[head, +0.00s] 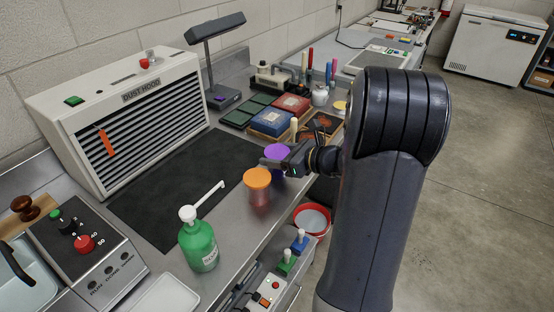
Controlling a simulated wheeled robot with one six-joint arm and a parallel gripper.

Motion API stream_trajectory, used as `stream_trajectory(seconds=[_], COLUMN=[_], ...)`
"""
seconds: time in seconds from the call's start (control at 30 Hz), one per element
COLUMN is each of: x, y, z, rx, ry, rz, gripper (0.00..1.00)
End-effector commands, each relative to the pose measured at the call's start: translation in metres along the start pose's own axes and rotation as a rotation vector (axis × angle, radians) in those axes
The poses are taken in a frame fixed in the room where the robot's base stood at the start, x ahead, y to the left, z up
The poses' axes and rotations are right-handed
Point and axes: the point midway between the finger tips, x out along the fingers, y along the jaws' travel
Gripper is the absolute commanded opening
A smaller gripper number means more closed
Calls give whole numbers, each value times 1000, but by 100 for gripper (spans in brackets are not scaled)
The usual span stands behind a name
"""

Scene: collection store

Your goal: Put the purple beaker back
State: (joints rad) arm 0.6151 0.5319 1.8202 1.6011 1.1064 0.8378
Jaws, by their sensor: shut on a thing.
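The purple beaker (277,151) is in the head view near the middle, at the bench's front edge. Its purple top shows, and part of its body is hidden behind my gripper. My gripper (274,163) reaches in from the right and is shut on the purple beaker. I cannot tell whether the beaker's base touches the bench. An orange-topped beaker (257,178) with a reddish body stands upright close in front and to the left of it.
A green pump bottle (198,243) stands nearer on the bench. A dark mat (170,190) lies clear before the dust hood (125,115). Boxes, including a blue one (272,122), and a lamp (215,50) stand beyond. A red-rimmed bucket (326,232) is below the edge.

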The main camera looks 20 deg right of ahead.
Motion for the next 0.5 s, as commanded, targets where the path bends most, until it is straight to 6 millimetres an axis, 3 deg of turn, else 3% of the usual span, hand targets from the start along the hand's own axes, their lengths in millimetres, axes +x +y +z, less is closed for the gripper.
stream_trajectory(seconds=[0.13,0.5], x=[4,6], y=[0,0], z=[-14,-18], rx=[2,0], ry=[-1,-1], rz=[0,0], gripper=[31,31])
